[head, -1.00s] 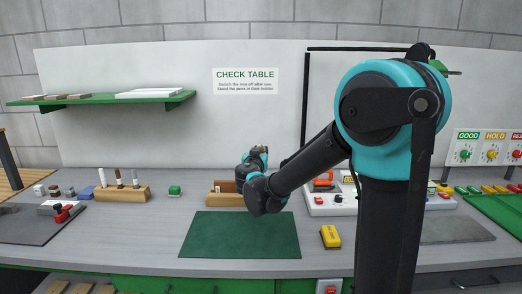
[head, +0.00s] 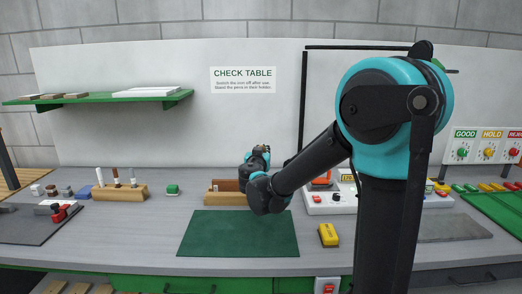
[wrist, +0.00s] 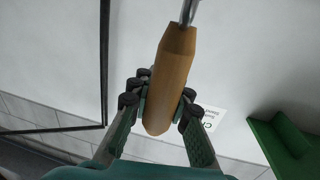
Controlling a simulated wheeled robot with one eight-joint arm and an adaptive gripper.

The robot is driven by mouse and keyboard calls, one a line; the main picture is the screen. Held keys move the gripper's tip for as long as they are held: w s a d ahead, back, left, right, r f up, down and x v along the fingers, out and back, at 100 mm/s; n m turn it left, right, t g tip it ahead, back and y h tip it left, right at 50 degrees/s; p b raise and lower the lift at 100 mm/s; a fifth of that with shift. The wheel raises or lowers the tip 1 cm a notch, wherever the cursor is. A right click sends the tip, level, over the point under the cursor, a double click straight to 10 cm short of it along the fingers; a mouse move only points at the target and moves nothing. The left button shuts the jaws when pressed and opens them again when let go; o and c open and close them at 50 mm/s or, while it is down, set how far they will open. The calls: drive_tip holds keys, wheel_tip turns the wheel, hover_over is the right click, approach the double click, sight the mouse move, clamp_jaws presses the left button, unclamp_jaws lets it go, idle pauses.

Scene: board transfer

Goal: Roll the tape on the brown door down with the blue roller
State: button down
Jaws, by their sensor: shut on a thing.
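My gripper (wrist: 161,98) is shut on a wooden handle (wrist: 170,82) in the wrist view, with a finger on each side of it. A metal shaft (wrist: 188,12) leaves the handle's narrow end and runs out of the top of the picture. The head of this tool is out of view, so I cannot see a blue roller. In the head view my forearm points away over the bench, and the gripper and tool cannot be made out. I cannot make out a brown door or tape in either view.
On the bench (head: 140,235) lie a green mat (head: 238,234), a wooden box (head: 222,198), a yellow block (head: 328,235) and a pen holder (head: 120,192). A white switch panel (head: 320,205) stands right of the box. A green shelf (head: 100,99) is on the wall.

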drive_tip(key=shift+a, duration=0.2)
idle(2.1)
drive_tip(key=shift+a, duration=0.1)
drive_tip(key=shift+a+f, duration=0.1)
drive_tip(key=shift+a, duration=0.3)
drive_tip(key=shift+d, duration=0.1)
drive_tip(key=shift+d, duration=2.35)
drive_tip(key=shift+a, duration=2.5)
